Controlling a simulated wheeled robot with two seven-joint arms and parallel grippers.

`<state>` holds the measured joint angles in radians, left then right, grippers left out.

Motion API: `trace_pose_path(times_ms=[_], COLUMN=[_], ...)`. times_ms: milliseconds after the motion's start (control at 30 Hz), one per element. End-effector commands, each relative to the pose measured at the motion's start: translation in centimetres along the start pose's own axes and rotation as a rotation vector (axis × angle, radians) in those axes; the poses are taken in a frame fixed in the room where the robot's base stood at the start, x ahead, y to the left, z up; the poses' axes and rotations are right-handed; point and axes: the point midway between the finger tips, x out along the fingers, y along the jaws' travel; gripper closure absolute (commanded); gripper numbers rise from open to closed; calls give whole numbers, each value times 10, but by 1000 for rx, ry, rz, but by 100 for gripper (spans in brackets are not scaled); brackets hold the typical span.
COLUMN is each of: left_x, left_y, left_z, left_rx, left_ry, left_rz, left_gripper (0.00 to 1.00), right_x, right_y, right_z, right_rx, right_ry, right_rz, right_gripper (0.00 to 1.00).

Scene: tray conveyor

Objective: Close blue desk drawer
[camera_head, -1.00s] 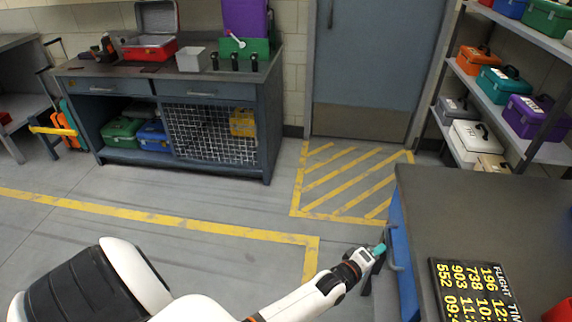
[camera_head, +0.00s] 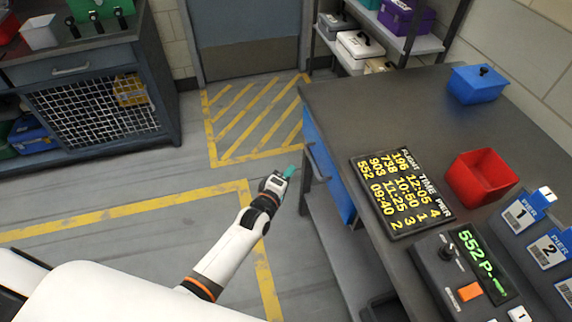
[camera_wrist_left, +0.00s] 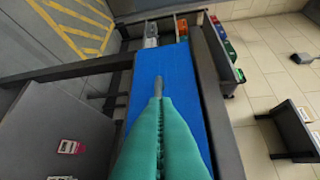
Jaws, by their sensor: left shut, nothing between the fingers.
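The blue drawer (camera_head: 330,170) shows at the left side of the dark-topped desk (camera_head: 345,105), its front facing my left arm. A grey handle (camera_head: 316,163) stands out from that front. How far the drawer is out is hard to tell from here. My left gripper (camera_head: 290,172) has teal fingers, shut and empty, just left of the handle. In the left wrist view the shut fingers (camera_wrist_left: 158,115) point at the blue drawer front (camera_wrist_left: 175,68) and hide its lower part. Whether they touch it is unclear. My right gripper is not in view.
On the desk are a flight board (camera_head: 400,190), a red bin (camera_head: 480,178), a blue box (camera_head: 476,84) and a control panel (camera_head: 465,270). A workbench (camera_head: 90,80) stands at the left. The floor (camera_head: 130,180) between is clear.

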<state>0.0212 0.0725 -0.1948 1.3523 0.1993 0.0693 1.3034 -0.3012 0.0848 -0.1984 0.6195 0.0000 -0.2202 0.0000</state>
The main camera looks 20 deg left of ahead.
Motion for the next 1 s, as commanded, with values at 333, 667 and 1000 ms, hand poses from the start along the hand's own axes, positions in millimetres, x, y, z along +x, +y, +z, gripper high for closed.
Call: trace_pose_path(times_ms=[333, 667, 1000], left_x=[-62, -89, -100], left_y=[2, 2, 64], left_z=[0, 1, -9], left_rx=[0, 0, 146], left_ry=[0, -1, 33], left_rz=[5, 3, 144], left_gripper=[100, 100, 100], right_x=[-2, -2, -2], right_y=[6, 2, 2], right_z=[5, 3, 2], right_rx=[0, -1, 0], right_ry=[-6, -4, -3], right_rz=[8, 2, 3], right_gripper=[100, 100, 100])
